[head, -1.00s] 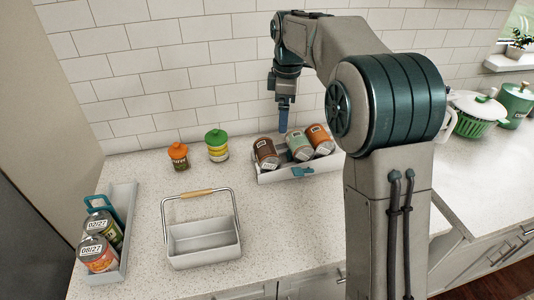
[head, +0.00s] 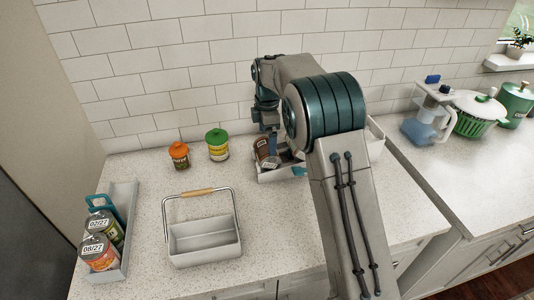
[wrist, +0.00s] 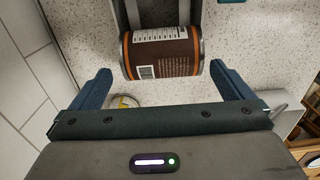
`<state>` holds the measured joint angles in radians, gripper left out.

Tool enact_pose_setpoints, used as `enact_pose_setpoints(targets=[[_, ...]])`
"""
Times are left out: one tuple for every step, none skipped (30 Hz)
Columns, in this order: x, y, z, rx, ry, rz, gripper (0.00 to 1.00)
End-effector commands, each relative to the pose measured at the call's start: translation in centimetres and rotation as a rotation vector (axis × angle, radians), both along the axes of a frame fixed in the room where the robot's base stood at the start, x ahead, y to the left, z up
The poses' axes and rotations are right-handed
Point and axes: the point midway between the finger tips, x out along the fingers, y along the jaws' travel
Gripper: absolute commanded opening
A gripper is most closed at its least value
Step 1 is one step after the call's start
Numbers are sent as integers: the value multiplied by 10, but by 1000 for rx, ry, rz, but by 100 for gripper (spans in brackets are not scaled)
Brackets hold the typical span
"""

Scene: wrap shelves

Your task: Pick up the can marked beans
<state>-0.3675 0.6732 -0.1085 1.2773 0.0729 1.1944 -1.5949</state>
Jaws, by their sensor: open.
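A brown can with orange rims (head: 263,150) lies tilted in a light tray (head: 274,177) by the back wall. In the wrist view the brown can (wrist: 162,55) shows its barcode and small print; I cannot read the word beans on it. My gripper (wrist: 162,80) is open, its blue fingers spread on either side just short of the can, nothing held. In the head view my gripper (head: 272,150) is low at the can, partly hidden. My arm hides the tray's other cans.
An orange-lidded jar (head: 178,156) and a green-lidded jar (head: 217,146) stand left of the brown can. An empty grey caddy (head: 205,243) with a raised handle stands in front. A blue-grey pitcher-like appliance (head: 425,125) and a white-green pot (head: 477,115) stand right.

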Motion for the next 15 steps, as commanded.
enact_pose_setpoints(targets=[[-1, 0, -4, -1, 2, 0, 100], [-1, 0, -7, -1, 4, 0, 100], [-2, 1, -12, -2, 5, 1, 100], [-3, 1, -17, -3, 5, 2, 100], [-3, 1, -21, -4, 5, 2, 100], [-4, 1, -27, -3, 5, 1, 100], [-3, 1, -32, -2, 5, 0, 100], [-3, 1, -37, -2, 5, 0, 100], [-3, 1, -42, -2, 4, 0, 100], [-3, 1, -45, -2, 3, 0, 100], [-3, 1, -47, -2, 2, 0, 100], [-3, 1, -49, -1, 2, 0, 100], [-3, 1, -50, -1, 2, 0, 100], [-3, 1, -51, 0, 1, 0, 100], [-3, 1, -51, 0, 0, 0, 100]])
